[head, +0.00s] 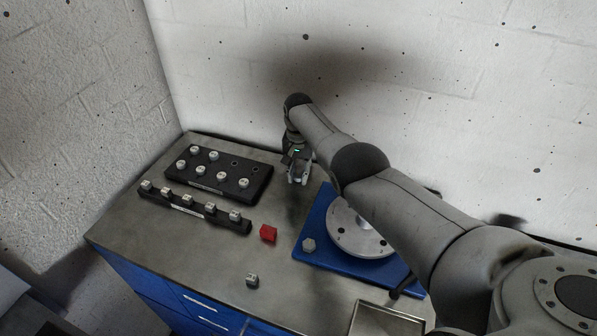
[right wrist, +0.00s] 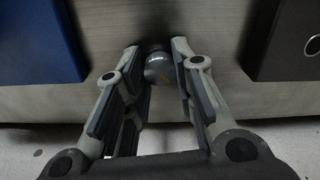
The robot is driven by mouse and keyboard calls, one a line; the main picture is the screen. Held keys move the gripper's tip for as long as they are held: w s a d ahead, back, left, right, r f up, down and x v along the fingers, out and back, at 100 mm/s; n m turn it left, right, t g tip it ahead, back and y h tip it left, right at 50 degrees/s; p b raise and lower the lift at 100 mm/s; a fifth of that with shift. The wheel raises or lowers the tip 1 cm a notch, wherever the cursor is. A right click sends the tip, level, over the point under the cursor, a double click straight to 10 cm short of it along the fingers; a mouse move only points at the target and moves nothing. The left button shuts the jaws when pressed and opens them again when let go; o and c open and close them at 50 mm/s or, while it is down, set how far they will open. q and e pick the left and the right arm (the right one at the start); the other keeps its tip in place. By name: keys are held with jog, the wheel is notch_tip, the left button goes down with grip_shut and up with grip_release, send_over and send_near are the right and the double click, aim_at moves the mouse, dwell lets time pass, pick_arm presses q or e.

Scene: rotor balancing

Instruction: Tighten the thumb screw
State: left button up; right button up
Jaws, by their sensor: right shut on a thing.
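My right gripper (head: 299,179) hangs over the bench between the black pegboard and the blue base. In the right wrist view my right gripper (right wrist: 157,55) is shut on a small grey rounded piece (right wrist: 158,69), which sits between the fingertips. I cannot tell from its shape whether this is the thumb screw. A light grey faceted knob (head: 309,244) is on the left corner of the blue base (head: 319,221), apart from the gripper. The silver rotor disc (head: 345,237) is on that base, partly hidden by my right arm. My left gripper is out of view.
A black pegboard (head: 225,171) and a black rail (head: 178,206) hold several small silver weights. A red block (head: 268,233) and a loose silver weight (head: 252,280) lie on the bench. A metal tray (head: 358,312) is at the front. The bench's left front (head: 180,260) is clear.

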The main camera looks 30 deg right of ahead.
aim_at(298, 175)
jog(key=m, duration=0.4)
jog(key=shift+r+m, duration=0.1)
jog(key=shift+m, duration=2.2)
jog(key=o, duration=1.1)
jog(key=shift+c, duration=0.2)
notch_tip(298, 175, up, 12)
